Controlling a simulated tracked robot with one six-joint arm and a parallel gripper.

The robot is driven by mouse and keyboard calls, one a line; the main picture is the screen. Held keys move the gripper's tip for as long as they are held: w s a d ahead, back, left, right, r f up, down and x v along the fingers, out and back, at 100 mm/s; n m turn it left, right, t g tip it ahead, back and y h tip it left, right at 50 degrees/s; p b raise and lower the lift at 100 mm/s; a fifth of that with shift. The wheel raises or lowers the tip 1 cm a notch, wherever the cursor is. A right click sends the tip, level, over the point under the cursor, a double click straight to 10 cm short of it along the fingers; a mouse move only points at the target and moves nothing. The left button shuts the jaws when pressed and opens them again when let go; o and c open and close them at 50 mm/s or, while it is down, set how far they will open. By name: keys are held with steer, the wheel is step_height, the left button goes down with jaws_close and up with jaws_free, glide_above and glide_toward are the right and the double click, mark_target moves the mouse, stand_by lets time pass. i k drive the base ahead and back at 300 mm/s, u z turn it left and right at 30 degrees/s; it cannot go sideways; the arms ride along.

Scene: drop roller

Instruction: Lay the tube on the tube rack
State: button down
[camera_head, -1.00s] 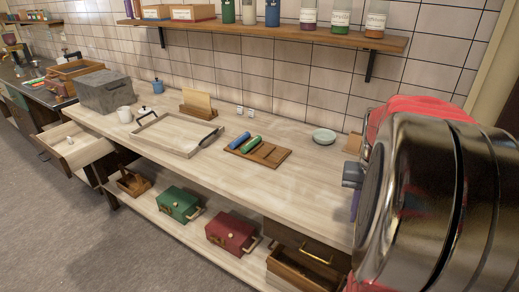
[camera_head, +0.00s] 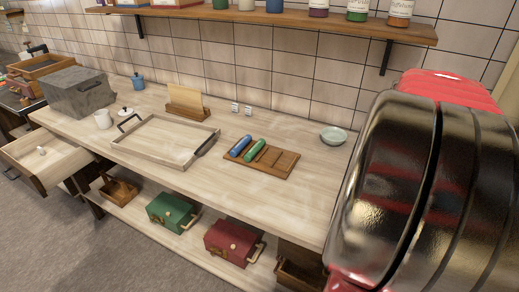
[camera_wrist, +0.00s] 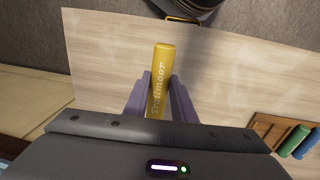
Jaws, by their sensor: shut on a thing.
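In the wrist view my gripper (camera_wrist: 160,98) is shut on a yellow tube (camera_wrist: 163,62) with lettering along its side. The tube is held between the two purple fingers, over the wooden counter. The wooden tube rack (camera_head: 267,158) lies on the counter in the head view. A blue tube (camera_head: 240,146) and a green tube (camera_head: 254,149) lie side by side in its left part, and its right part is bare. The rack also shows at the right edge of the wrist view (camera_wrist: 268,130), apart from my gripper. In the head view my arm hides the gripper and the yellow tube.
A wooden tray (camera_head: 140,153) with a dark handle is left of the rack. A pale green bowl (camera_head: 333,136) is to its right. A card holder (camera_head: 188,112) stands behind. A shelf (camera_head: 290,24) with jars runs above. The counter in front of the rack is clear.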

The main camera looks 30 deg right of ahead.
mark_target(284, 162)
steer(key=i, duration=1.25)
steer(key=u, duration=0.1)
